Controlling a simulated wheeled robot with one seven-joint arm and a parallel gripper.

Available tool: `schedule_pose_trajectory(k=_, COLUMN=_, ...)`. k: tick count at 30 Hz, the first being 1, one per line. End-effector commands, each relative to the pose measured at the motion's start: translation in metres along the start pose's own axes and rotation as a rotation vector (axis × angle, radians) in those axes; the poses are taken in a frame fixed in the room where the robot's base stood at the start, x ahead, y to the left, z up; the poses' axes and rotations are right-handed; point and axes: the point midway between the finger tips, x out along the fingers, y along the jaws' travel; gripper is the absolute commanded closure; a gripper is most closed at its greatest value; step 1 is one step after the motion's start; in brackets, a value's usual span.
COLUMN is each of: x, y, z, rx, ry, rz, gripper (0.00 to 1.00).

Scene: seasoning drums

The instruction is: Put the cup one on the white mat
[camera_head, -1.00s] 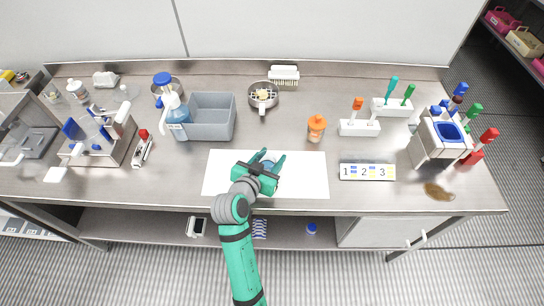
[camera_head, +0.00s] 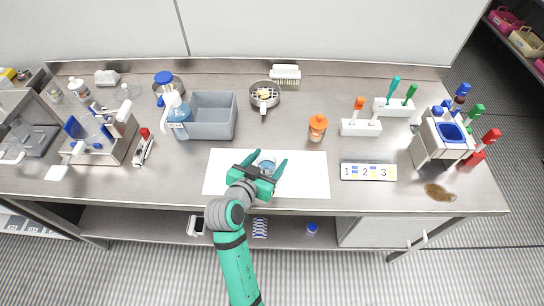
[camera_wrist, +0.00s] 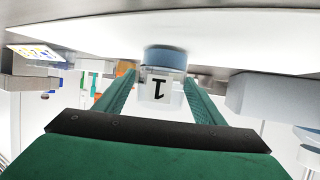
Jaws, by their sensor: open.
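The cup one is a small clear cup with blue contents and a black "1" on it. It stands on the white mat (camera_head: 306,174), near the middle, partly hidden by my gripper. The cup one (camera_head: 267,166) shows between the fingers in the head view, and in the wrist view the cup one (camera_wrist: 162,75) is upside down in the picture, with its "1" facing the camera. My gripper (camera_head: 266,160) is open, with one finger on each side of the cup. In the wrist view, my gripper (camera_wrist: 155,88) shows a gap beside the cup.
A grey bin (camera_head: 211,118) stands behind the mat on the left. An orange-capped bottle (camera_head: 317,128) stands behind its right part. A numbered 1-2-3 strip (camera_head: 368,172) lies to the right. The table's front edge is close to the mat.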

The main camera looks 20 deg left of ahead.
Motion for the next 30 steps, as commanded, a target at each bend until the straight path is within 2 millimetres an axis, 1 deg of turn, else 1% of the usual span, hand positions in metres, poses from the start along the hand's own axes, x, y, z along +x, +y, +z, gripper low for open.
schedule_pose_trajectory(k=1, x=-0.011, y=-0.001, z=0.001, rx=-0.001, ry=0.001, rz=-0.003, gripper=0.37)
schedule_pose_trajectory(k=6, x=-0.046, y=0.000, z=0.001, rx=0.000, ry=0.000, rz=-0.003, gripper=0.37)
schedule_pose_trajectory(k=10, x=-0.067, y=0.001, z=0.000, rx=0.002, ry=0.000, rz=0.001, gripper=0.37)
schedule_pose_trajectory(k=15, x=-0.085, y=0.002, z=0.000, rx=0.002, ry=0.001, rz=0.003, gripper=0.37)
schedule_pose_trajectory(k=21, x=-0.092, y=0.000, z=0.000, rx=0.000, ry=-0.001, rz=0.001, gripper=0.37)
schedule_pose_trajectory(k=30, x=-0.092, y=0.000, z=0.000, rx=0.000, ry=0.000, rz=0.001, gripper=0.37)
